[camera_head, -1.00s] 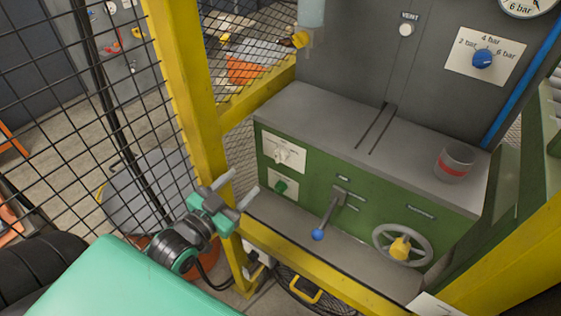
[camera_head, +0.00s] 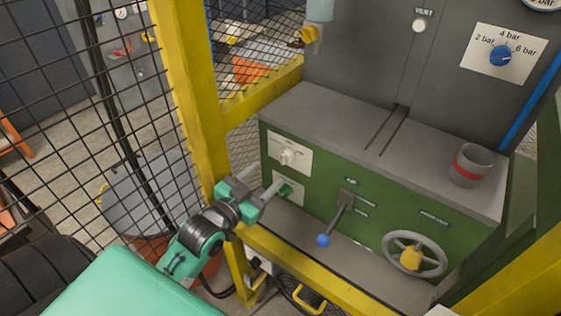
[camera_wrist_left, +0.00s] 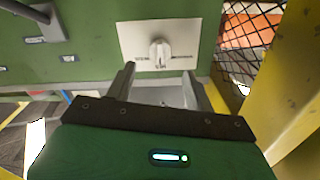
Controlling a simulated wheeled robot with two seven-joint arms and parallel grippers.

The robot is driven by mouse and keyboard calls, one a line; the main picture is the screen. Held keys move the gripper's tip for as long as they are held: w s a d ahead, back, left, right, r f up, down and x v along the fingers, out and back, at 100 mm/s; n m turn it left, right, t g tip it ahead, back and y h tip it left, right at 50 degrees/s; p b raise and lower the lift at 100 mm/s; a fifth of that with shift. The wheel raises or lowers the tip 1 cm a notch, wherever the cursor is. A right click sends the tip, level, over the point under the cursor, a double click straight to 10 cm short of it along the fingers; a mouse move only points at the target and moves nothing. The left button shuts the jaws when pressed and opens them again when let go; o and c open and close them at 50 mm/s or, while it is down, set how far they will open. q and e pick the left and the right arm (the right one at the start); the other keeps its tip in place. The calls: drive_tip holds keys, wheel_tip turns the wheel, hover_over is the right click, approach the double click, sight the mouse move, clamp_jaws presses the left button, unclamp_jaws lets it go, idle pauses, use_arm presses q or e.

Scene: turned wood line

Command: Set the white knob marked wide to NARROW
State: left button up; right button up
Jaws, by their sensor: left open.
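The white knob (camera_head: 288,155) sits on a white plate (camera_head: 303,164) at the upper left of the green machine front. In the left wrist view the white knob (camera_wrist_left: 160,52) stands near the middle of its plate, with small lettering on either side that I cannot read. Its setting is not clear. My right gripper is out of view.
A blue-ended lever (camera_head: 324,240) and a handwheel (camera_head: 414,254) are on the panel to the right. A yellow post (camera_head: 190,90) and mesh fence stand close on the left. A yellow rail (camera_head: 290,262) runs along the front below. A cup (camera_head: 472,165) stands on top.

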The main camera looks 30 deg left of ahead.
sight(281, 160)
use_arm(q)
drive_tip(key=w, duration=0.4)
drive_tip(key=w+b, duration=0.1)
drive_tip(key=shift+w+d, duration=0.55)
drive_tip(key=shift+w, duration=0.65)
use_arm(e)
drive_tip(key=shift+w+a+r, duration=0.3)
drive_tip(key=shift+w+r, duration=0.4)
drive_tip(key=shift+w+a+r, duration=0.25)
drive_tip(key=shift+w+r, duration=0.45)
use_arm(q)
drive_tip(key=c, duration=1)
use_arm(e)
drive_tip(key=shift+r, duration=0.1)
